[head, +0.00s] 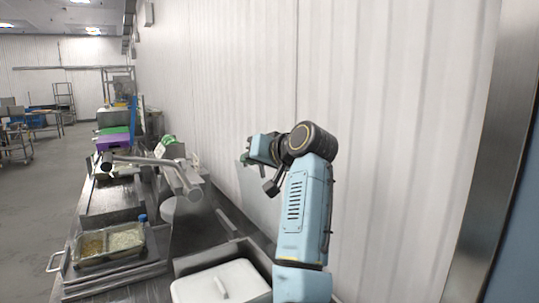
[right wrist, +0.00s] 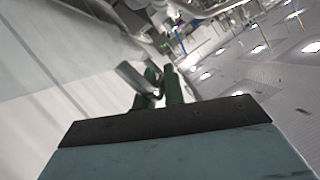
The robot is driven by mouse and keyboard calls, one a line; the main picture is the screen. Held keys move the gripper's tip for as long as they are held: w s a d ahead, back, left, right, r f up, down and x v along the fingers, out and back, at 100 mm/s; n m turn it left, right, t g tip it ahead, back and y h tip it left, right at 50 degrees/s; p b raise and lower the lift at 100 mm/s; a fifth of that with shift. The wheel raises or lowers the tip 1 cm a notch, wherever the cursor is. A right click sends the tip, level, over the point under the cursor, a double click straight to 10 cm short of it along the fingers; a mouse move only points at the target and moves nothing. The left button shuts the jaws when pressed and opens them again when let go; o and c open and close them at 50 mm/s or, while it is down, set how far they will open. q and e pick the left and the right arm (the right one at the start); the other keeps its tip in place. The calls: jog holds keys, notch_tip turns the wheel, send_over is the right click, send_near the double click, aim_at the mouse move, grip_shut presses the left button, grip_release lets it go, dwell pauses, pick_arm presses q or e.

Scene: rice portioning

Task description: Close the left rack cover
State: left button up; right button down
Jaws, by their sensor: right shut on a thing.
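My right arm comes up from the bottom of the head view, and its gripper (head: 252,152) is raised in front of the white wall. In the right wrist view the green fingers (right wrist: 158,88) are shut on a short grey metal bar (right wrist: 135,78), which looks like a handle. A white lid with a raised grip (head: 245,280) covers a container in the metal counter below. My left gripper is out of view.
A tray with food portions (head: 110,243) stands on the counter's left side, with a blue-capped item (head: 142,218) beside it. A grey metal pipe fitting (head: 180,176) rises behind. A purple box (head: 112,142) stands farther back. The wall is close on the right; open floor (head: 40,200) lies left.

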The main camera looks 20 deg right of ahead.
jog(key=a+f+n+h, duration=0.1)
jog(key=a+f, duration=0.1)
jog(key=a, duration=0.3)
jog(key=s+a+f+n+h+p, duration=0.1)
jog(key=a+n, duration=0.1)
jog(key=a, duration=0.3)
jog(key=shift+s+a+f, duration=0.25)
jog(key=shift+f, duration=0.1)
jog(key=c, duration=1.5)
grip_release()
jog(key=v, duration=1.3)
jog(key=shift+s+r, duration=0.1)
jog(key=shift+s, duration=0.05)
